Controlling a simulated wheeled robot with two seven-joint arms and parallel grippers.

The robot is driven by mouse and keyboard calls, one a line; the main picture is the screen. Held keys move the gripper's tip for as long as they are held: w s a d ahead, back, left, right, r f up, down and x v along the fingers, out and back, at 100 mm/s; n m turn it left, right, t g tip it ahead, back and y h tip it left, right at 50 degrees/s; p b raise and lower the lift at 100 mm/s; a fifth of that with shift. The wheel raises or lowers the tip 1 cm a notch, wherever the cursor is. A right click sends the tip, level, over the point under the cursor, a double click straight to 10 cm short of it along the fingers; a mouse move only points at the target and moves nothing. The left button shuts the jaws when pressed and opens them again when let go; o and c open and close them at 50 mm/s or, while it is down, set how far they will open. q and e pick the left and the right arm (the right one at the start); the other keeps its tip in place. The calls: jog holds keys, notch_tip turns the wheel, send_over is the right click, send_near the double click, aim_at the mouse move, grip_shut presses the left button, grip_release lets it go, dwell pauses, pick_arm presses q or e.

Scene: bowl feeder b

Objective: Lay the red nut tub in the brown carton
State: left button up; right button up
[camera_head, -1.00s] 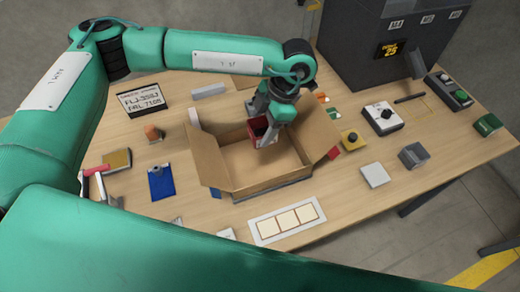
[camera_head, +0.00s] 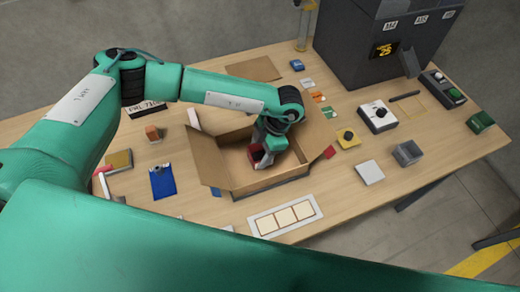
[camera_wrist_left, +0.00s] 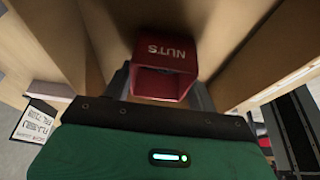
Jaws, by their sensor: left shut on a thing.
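The brown carton (camera_head: 222,170) stands open on the table with its flaps spread. My left gripper (camera_head: 263,152) reaches down inside it from above and is shut on the red nut tub (camera_head: 256,153). In the left wrist view the tub (camera_wrist_left: 165,55), marked NUTS, sits between the fingers of my left gripper (camera_wrist_left: 163,85), with the carton's walls around it. The tub is tilted, its opening toward the wrist camera. I cannot tell whether it touches the carton floor. My right gripper is not in view.
A white tray with square cards (camera_head: 286,217) lies in front of the carton. A blue clipboard (camera_head: 162,182) is to its left. A dark machine (camera_head: 385,45) stands behind.

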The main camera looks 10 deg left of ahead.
pick_arm(q)
jog(key=shift+f, duration=0.15)
jog(key=o, duration=0.6)
jog(key=shift+c, duration=0.2)
jog(key=o, duration=0.4)
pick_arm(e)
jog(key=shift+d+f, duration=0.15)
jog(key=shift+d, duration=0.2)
pick_arm(q)
jog(key=shift+r, duration=0.3)
jog(key=b+v, duration=0.4)
jog(key=v, duration=0.7)
jog(key=shift+w+d+r, duration=0.1)
jog(key=shift+r, duration=0.25)
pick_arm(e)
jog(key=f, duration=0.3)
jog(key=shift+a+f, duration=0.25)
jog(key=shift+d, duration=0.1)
